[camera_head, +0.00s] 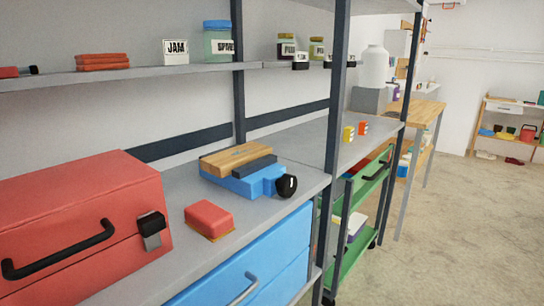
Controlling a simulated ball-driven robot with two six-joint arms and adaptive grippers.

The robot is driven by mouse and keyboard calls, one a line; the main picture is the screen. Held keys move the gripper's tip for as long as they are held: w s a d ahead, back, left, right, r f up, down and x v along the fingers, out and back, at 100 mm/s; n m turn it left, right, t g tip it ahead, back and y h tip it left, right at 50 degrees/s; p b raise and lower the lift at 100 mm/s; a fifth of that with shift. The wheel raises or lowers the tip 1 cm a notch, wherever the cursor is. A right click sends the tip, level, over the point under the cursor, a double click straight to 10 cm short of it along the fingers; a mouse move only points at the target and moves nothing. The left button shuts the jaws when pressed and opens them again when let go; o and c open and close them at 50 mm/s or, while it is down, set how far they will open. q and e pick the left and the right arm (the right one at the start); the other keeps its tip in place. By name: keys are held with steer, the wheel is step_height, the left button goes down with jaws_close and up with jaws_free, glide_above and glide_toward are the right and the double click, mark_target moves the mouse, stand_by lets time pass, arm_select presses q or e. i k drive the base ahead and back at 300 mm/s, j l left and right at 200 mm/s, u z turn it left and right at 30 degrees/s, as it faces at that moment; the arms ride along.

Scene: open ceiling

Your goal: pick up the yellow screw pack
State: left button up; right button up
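A small yellow pack (348,134) stands on the far part of the grey workbench shelf, just past the dark upright post. It has a pale mark on its front and looks like the yellow screw pack, but it is too small to read. A similar orange-red pack (363,128) stands close to its right. Neither of my grippers is in view.
A red toolbox (75,215), a red block (209,219) and a blue vise-like tool (245,182) sit on the near bench (190,260). A dark post (335,110) rises left of the packs. A green cart (350,245) stands below. Open floor (440,230) lies right.

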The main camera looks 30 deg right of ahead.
mark_target(348, 131)
steer(key=z, duration=1.55)
steer(key=i+u, duration=0.1)
steer(key=u, duration=0.6)
steer(key=i+l+u, duration=0.2)
steer(key=l+u, duration=0.15)
steer(key=i+l+u, duration=0.15)
steer(key=l+u, duration=0.5)
steer(key=i+l, duration=0.05)
steer(key=l, duration=0.05)
